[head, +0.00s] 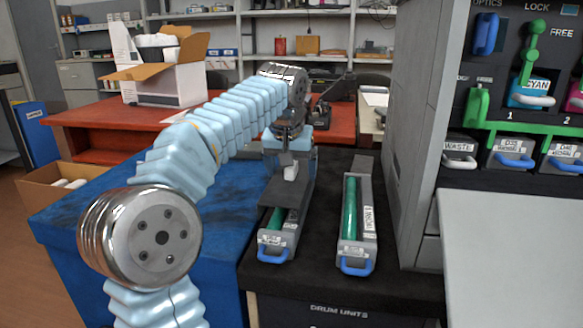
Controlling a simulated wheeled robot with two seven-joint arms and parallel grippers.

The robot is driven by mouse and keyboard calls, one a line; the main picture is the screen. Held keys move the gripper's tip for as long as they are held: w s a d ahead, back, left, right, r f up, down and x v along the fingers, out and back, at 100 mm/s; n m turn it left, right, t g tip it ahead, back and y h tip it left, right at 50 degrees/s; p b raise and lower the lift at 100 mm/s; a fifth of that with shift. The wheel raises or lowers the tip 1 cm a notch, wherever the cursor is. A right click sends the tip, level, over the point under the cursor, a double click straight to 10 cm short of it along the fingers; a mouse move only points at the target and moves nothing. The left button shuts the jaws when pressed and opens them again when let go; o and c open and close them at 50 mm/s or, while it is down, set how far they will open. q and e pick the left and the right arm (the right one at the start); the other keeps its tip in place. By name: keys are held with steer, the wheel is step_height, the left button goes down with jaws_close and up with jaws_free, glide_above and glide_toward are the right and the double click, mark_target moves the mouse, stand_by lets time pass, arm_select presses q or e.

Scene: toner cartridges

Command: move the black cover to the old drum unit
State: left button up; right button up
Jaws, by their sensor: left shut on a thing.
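Two long grey drum units with green drums and blue front handles lie side by side on a black mat. The black cover (280,190) is a dark flat plate over the left drum unit (272,240); it hides much of that unit's drum. I cannot tell whether the cover rests on it or hangs just above. My left gripper (290,160) points down at the cover and is shut on its pale grip. The right drum unit (357,225) has its green drum exposed. The small labels are unreadable, so I cannot tell which unit is old. My right gripper is out of view.
A large grey machine with a cartridge panel (510,110) stands to the right, its side wall close to the right drum unit. A blue surface (215,240) lies left. A red table (110,125) with an open cardboard box (165,75) is behind.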

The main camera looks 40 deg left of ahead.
arm_select(q)
steer(key=shift+f, duration=0.15)
steer(key=shift+f+b, duration=0.95)
steer(key=shift+f, duration=0.15)
steer(key=shift+f+b, duration=0.55)
steer(key=shift+f, duration=0.25)
steer(key=o, duration=0.8)
